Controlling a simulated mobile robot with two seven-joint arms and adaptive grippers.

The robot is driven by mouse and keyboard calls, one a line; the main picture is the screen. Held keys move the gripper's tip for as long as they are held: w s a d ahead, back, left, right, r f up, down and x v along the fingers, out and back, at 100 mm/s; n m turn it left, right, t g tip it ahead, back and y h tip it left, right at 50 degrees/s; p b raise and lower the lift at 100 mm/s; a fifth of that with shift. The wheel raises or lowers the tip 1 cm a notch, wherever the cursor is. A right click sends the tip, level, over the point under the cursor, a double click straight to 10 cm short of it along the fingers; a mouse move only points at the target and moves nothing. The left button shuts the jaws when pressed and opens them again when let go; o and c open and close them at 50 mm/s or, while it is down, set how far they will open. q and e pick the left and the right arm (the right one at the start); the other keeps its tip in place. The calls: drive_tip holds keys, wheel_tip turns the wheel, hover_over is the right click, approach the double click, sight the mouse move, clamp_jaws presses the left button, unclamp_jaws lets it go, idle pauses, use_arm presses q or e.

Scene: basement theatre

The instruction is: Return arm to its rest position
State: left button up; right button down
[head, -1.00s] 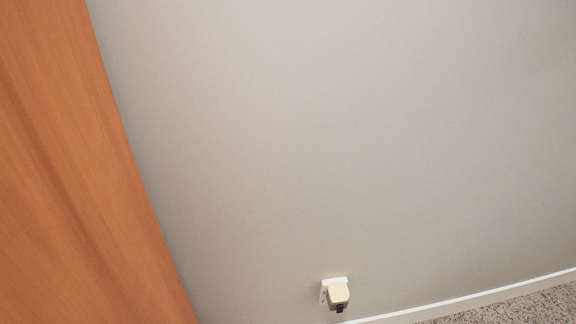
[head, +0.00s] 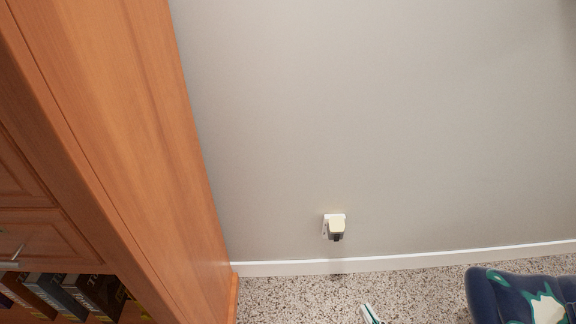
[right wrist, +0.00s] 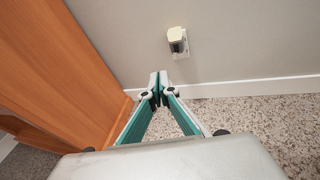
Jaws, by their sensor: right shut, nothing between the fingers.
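My right gripper (head: 370,314) shows only as a white and teal tip at the bottom edge of the head view, over the speckled carpet. In the right wrist view its two teal fingers (right wrist: 159,87) meet at their tips. It is shut with nothing held. In that view the tips appear just in front of the wall's base, below and left of the wall plug. My left gripper is in neither view.
A tall wooden cabinet (head: 150,120) with book-like items on a shelf stands at left. A grey wall (head: 370,110) carries a plugged-in outlet (head: 335,228) above a white baseboard (head: 300,267). Speckled carpet (head: 290,297) lies bare along the wall.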

use_arm(q)
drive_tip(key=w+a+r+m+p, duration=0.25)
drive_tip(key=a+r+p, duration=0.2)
drive_tip(key=p, duration=0.75)
use_arm(e)
drive_tip(key=s+a+r+n+g+y, duration=0.15)
drive_tip(key=s+r+n, duration=0.25)
drive_tip(key=r+n, duration=0.55)
drive_tip(key=s+a+r+n, duration=0.2)
drive_tip(key=s+r+n, duration=0.2)
drive_tip(key=r+n, duration=0.55)
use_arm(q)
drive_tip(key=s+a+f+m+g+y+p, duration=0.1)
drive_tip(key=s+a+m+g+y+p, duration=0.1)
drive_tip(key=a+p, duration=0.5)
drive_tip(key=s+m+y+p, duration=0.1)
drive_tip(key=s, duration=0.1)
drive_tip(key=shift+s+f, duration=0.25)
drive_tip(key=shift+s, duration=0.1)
use_arm(e)
drive_tip(key=s+d+f+n+g+h, duration=0.1)
drive_tip(key=s+d+n+g+h, duration=0.2)
drive_tip(key=s+n, duration=1.2)
drive_tip(key=d+n, duration=0.1)
drive_tip(key=n, duration=0.2)
drive_tip(key=shift+d+n+h, duration=0.15)
drive_tip(key=shift+n+h, duration=0.2)
drive_tip(key=shift+n, duration=0.05)
drive_tip(key=shift+f, duration=0.1)
